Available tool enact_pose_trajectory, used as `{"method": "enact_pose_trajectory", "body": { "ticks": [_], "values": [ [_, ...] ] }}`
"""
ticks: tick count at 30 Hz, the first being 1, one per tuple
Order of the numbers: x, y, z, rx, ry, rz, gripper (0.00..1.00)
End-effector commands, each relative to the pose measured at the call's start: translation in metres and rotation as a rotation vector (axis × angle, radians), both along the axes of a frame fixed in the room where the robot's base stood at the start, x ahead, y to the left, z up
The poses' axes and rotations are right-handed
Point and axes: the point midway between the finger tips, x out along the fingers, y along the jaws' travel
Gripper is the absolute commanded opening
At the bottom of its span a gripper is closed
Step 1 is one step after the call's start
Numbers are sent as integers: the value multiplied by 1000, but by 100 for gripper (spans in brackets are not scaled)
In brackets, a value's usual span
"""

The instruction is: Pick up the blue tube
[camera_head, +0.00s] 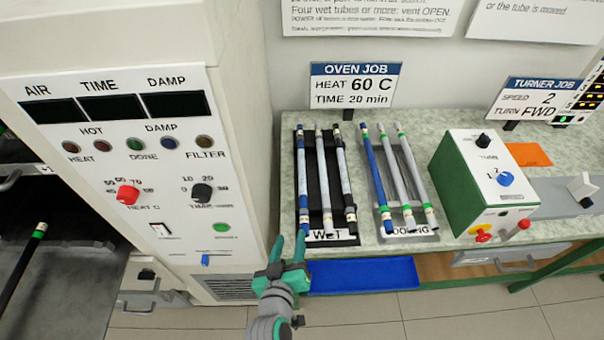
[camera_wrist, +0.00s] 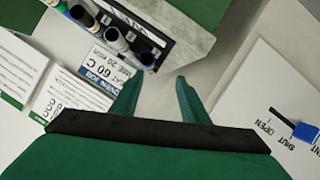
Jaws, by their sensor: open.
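A blue tube (camera_head: 375,170) with a pale green band lies leftmost in the cooling rack (camera_head: 432,237), beside two grey tubes. My gripper (camera_head: 289,243) is open and empty, in front of the counter edge, below and left of the wet rack. In the wrist view, the open fingers (camera_wrist: 154,82) have nothing between them. Several tube ends show above them, one blue (camera_wrist: 148,56); the cooling-rack blue tube is not clearly identifiable there.
The oven (camera_head: 130,150) stands close on the left. A green and white turner box (camera_head: 483,185) stands right of the cooling rack. The oven job sign (camera_head: 354,85) is behind the racks. A blue bin (camera_head: 362,276) is below the counter edge. An orange card (camera_head: 528,154) lies further right.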

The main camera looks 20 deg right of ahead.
Motion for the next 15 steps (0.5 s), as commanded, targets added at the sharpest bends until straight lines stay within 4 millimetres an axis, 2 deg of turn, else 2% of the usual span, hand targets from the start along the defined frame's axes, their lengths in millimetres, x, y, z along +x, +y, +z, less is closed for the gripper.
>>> {"method": "enact_pose_trajectory", "body": {
  "ticks": [15],
  "values": [
    [76, -38, 1, 1, -3, -2, 41]
  ]
}}
